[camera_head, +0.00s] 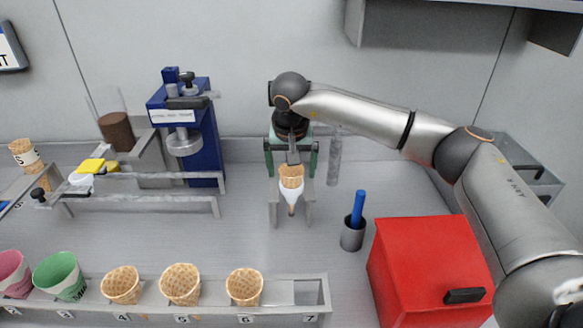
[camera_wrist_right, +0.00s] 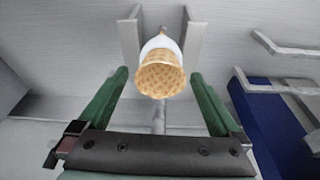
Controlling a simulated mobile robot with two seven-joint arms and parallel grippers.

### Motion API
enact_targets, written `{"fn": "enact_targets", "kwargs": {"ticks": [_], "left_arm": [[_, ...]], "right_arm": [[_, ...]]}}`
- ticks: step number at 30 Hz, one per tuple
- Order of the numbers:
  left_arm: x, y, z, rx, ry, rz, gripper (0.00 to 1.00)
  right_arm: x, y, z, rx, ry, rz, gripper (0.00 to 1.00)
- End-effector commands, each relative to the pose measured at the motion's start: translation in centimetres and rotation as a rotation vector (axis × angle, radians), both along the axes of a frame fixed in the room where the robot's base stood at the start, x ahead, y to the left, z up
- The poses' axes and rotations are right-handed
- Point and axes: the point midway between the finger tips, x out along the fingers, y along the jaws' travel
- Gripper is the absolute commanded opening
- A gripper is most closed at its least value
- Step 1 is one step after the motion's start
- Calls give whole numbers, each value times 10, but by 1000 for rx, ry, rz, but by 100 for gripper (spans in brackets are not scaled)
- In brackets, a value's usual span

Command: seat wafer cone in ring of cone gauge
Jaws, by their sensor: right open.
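A wafer cone (camera_head: 291,177) with a white tapered lower part (camera_head: 291,196) stands tip down at a grey bracket with two uprights (camera_head: 275,211). It also shows in the right wrist view (camera_wrist_right: 160,76), mouth toward the camera. I cannot tell whether the white part is a sleeve or belongs to the gauge, and no separate ring is clear. My right gripper (camera_head: 291,168) is open, its green fingers on either side of the cone with gaps between. Both fingers show in the right wrist view (camera_wrist_right: 158,82). My left gripper is not in view.
A front rack (camera_head: 310,292) holds several cones; its place 7 is empty. A red box (camera_head: 425,262) and a grey cup (camera_head: 352,236) with a blue stick stand at the right. A blue press (camera_head: 204,140) and grey rails (camera_head: 150,205) are at the left.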

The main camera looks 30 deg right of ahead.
Motion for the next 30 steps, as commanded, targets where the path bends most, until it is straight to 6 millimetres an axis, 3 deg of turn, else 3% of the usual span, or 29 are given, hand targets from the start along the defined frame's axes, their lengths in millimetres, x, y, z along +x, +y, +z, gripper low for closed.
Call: {"fn": "enact_targets", "kwargs": {"ticks": [8,21,30], "left_arm": [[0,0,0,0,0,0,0],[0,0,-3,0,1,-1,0],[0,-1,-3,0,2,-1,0]], "right_arm": [[-1,1,8,1,-3,1,100],[-22,13,93,0,-4,1,100],[-29,17,120,0,0,0,100]]}}
